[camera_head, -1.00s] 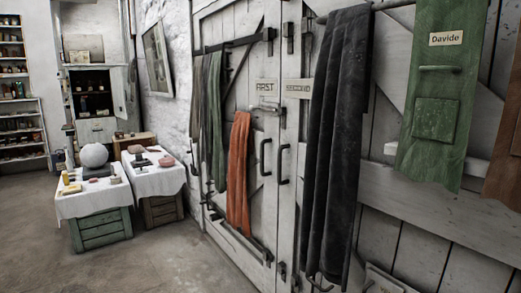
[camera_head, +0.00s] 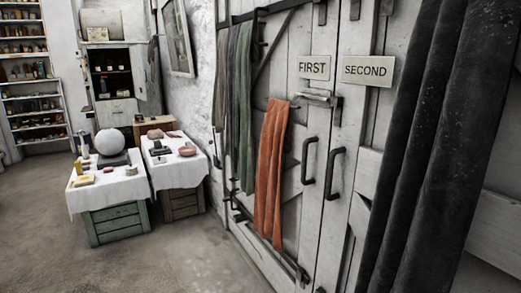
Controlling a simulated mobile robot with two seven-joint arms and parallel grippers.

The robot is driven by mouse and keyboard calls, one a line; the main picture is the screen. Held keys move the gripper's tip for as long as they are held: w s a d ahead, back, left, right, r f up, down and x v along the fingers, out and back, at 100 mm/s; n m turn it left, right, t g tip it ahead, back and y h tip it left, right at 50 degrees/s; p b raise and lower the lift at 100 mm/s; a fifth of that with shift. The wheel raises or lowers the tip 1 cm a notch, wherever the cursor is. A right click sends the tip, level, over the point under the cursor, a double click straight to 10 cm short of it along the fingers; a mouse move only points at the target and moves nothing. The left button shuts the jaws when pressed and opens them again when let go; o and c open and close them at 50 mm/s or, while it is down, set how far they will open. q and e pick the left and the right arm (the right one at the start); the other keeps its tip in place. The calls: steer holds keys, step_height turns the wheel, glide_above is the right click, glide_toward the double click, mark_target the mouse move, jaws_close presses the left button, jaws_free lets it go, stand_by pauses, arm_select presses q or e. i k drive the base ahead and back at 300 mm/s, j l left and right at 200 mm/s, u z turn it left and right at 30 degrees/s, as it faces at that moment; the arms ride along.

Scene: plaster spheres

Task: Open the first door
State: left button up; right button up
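The first door (camera_head: 290,207) is white wooden planking with a sign reading FIRST (camera_head: 313,67). It looks shut. Its black pull handle (camera_head: 309,160) is upright, near the door's right edge. A latch bar (camera_head: 318,97) sits just below the sign. An orange cloth (camera_head: 271,170) hangs on the door, left of the handle. The second door (camera_head: 349,120) adjoins on the right, with a sign reading SECOND (camera_head: 368,70) and its own black handle (camera_head: 334,173). Neither of my grippers shows in the head view.
Dark cloths (camera_head: 425,150) hang on the right. Grey and green cloths (camera_head: 243,105) hang at the door's left. Two white-covered tables (camera_head: 107,194) with a plaster sphere (camera_head: 110,142) and small items stand at left. The concrete floor (camera_head: 165,260) in front is clear.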

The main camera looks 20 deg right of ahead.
mark_target(276, 148)
steer(key=i+j+u, duration=0.1)
steer(key=i+u, duration=0.2)
steer(key=i, duration=0.2)
steer(key=i+u, duration=0.35)
steer(key=i, duration=0.2)
steer(key=i+z, duration=0.15)
steer(key=z, duration=0.8)
